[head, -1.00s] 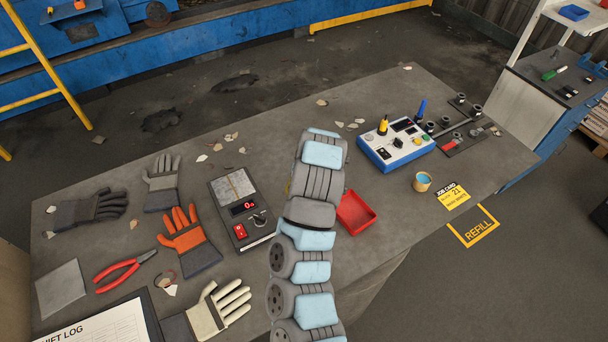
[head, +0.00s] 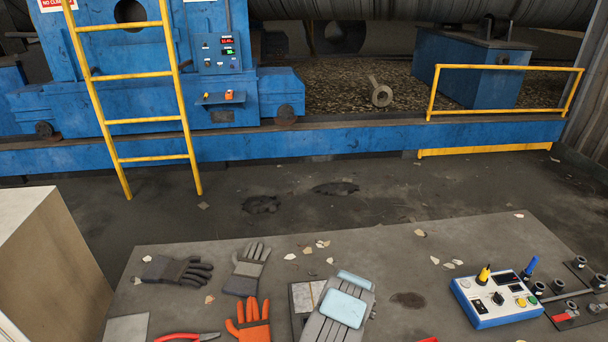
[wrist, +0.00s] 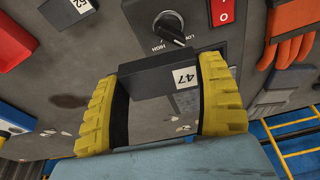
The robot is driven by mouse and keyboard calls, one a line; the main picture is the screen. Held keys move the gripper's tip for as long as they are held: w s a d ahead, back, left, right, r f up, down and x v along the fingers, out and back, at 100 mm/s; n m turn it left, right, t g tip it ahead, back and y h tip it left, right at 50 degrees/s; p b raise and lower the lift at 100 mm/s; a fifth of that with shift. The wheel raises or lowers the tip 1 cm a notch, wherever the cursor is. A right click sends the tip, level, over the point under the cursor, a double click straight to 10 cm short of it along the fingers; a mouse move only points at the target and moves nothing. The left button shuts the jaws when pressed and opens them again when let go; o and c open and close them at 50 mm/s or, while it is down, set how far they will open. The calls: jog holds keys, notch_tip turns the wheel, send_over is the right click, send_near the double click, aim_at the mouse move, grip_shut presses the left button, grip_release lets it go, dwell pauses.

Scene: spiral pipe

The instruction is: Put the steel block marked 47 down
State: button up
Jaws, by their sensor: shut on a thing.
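The dark steel block marked 47 (wrist: 152,84) is in the wrist view, with its white label at the right end. My gripper (wrist: 160,72) has its two yellow ribbed fingers shut on the block, one at each end. I cannot tell whether the block touches a surface.
A second dark labelled block (wrist: 66,10) and a red tray (wrist: 14,38) lie at the wrist view's upper left. An orange glove (head: 249,322) and grey gloves (head: 246,270) lie left of the scale. A control box (head: 500,297) stands at right.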

jog(key=shift+m, duration=0.3)
jog(key=a, duration=0.6)
jog(key=s+a, duration=0.1)
jog(key=a, duration=0.2)
jog(key=shift+a+f+p, duration=0.1)
jog(key=shift+p, duration=0.3)
jog(key=s+r+p, duration=1)
jog(key=r+p, duration=0.5)
jog(key=p, duration=0.4)
jog(key=shift+s+d+r, duration=0.15)
jog(key=shift+d+r, duration=0.05)
jog(key=shift+d, duration=0.05)
